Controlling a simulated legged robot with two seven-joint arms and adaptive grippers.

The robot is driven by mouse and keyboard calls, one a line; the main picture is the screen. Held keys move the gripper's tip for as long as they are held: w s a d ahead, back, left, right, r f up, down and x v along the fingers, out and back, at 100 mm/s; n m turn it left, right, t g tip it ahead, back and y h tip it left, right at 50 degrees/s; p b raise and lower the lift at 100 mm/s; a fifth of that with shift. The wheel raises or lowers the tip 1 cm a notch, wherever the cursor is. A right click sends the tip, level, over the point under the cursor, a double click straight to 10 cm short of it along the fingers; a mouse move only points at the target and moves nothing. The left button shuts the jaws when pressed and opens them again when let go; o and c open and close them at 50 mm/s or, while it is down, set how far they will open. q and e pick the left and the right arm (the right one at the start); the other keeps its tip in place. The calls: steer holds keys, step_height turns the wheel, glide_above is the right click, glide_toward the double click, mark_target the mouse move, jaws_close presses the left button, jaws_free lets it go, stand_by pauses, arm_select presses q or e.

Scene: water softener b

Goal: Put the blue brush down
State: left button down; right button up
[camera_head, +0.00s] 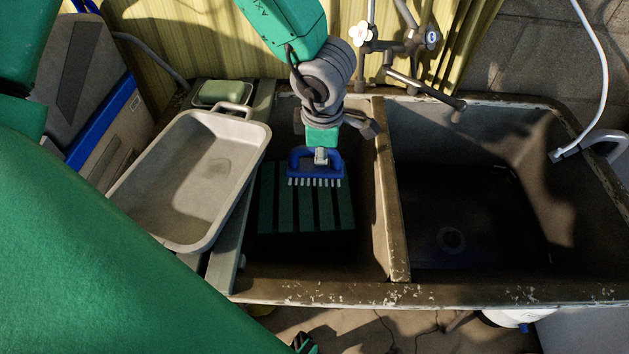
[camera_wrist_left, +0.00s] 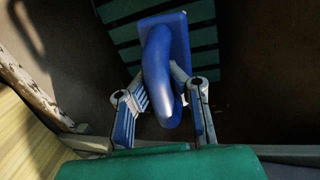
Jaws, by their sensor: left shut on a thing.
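The blue brush (camera_head: 316,168) hangs in the left basin of the double sink, with its pale bristles pointing down. It is above a green slatted rack (camera_head: 333,212) in that basin; I cannot tell whether the bristles touch the slats. My left gripper (camera_head: 321,156) is shut on the brush's handle from above. In the left wrist view the blue brush (camera_wrist_left: 176,45) has its arched handle between the two fingers of the left gripper (camera_wrist_left: 160,98). The slatted rack (camera_wrist_left: 203,63) shows behind it. My right gripper is not in view.
A grey metal tray (camera_head: 190,165) sits left of the basin, with a green sponge in a dish (camera_head: 222,92) behind it. The divider (camera_head: 392,200) separates the empty-looking right basin (camera_head: 470,215). Taps (camera_head: 400,45) stand at the back.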

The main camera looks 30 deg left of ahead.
mark_target(320, 176)
arm_select(q)
step_height(320, 176, down, 6)
steer(key=shift+d+f+b, duration=0.1)
steer(key=shift+f+b, duration=0.15)
steer(key=shift+b, duration=0.85)
steer(key=shift+a+f, duration=0.2)
steer(key=shift+f, duration=0.05)
step_height(320, 176, down, 3)
steer(key=shift+f+b, duration=0.15)
steer(key=shift+b, duration=0.55)
steer(key=shift+d+f, duration=0.1)
steer(key=shift+d, duration=0.2)
steer(key=c, duration=1.7)
jaws_free()
steer(key=shift+a, duration=0.1)
steer(key=shift+a+f, duration=0.1)
steer(key=shift+a, duration=0.05)
